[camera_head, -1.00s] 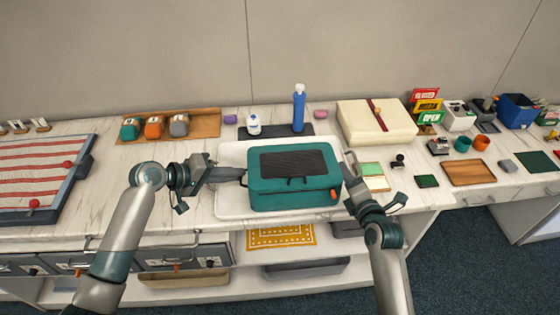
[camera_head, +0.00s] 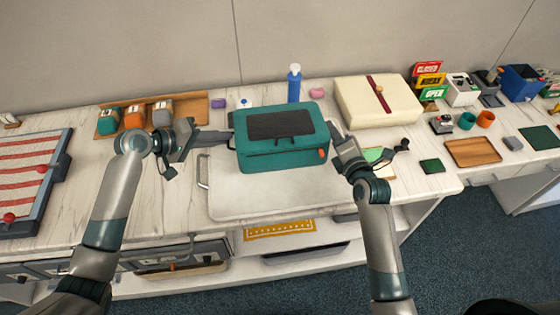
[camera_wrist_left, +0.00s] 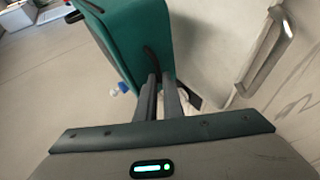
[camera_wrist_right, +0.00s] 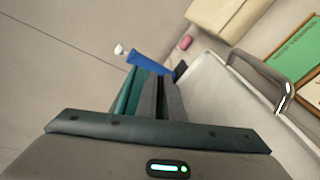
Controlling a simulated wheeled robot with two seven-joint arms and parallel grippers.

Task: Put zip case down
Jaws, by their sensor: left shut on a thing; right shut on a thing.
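The teal zip case (camera_head: 282,155) with a dark mesh panel on its lid is held level between my two grippers, above the far part of a white tray (camera_head: 270,200). My left gripper (camera_head: 226,138) is shut on the case's left side; the left wrist view shows the fingers on a dark strap loop of the case (camera_wrist_left: 130,40). My right gripper (camera_head: 338,135) is shut at the case's right side. In the right wrist view only a narrow teal part of the case (camera_wrist_right: 130,92) shows, and the grip itself is partly hidden.
A blue bottle (camera_head: 294,85) stands just behind the case. A cream box (camera_head: 350,105) with a dark red band stands at the back right. A striped board (camera_head: 30,175) lies at the left. The tray's near part is bare.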

